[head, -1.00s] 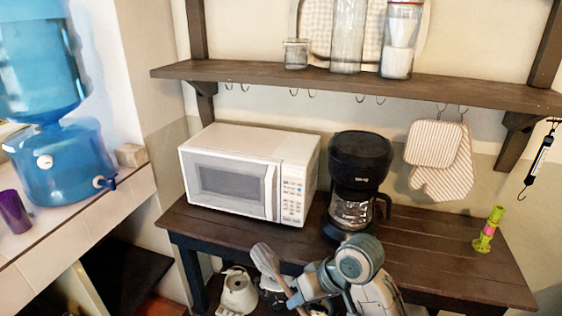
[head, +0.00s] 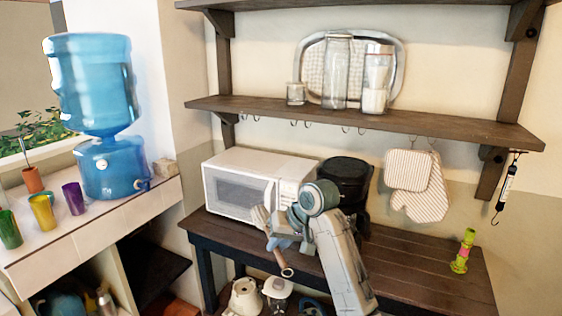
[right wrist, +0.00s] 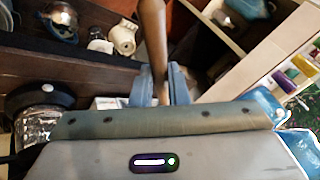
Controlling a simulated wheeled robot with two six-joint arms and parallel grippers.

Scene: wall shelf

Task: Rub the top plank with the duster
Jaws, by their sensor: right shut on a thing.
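The duster (head: 261,219) has a pale grey-beige head and a brown handle with a ring at its lower end. My right gripper (head: 279,244) is shut on its handle, in front of the microwave, with the head tilted up. In the right wrist view the brown handle (right wrist: 152,30) runs between the two blue fingers (right wrist: 161,86). The top plank (head: 300,4) is dark wood and shows only partly, along the upper edge of the head view, well above the duster and apart from it. My left gripper is not in view.
A lower plank (head: 240,107) carries a small glass (head: 296,94), tall jars (head: 337,75) and a tray, with hooks below. A microwave (head: 236,188), a coffee maker (head: 346,175) and a green-pink object (head: 464,250) stand on the dark table (head: 420,268). Oven mitts (head: 420,185) hang at right.

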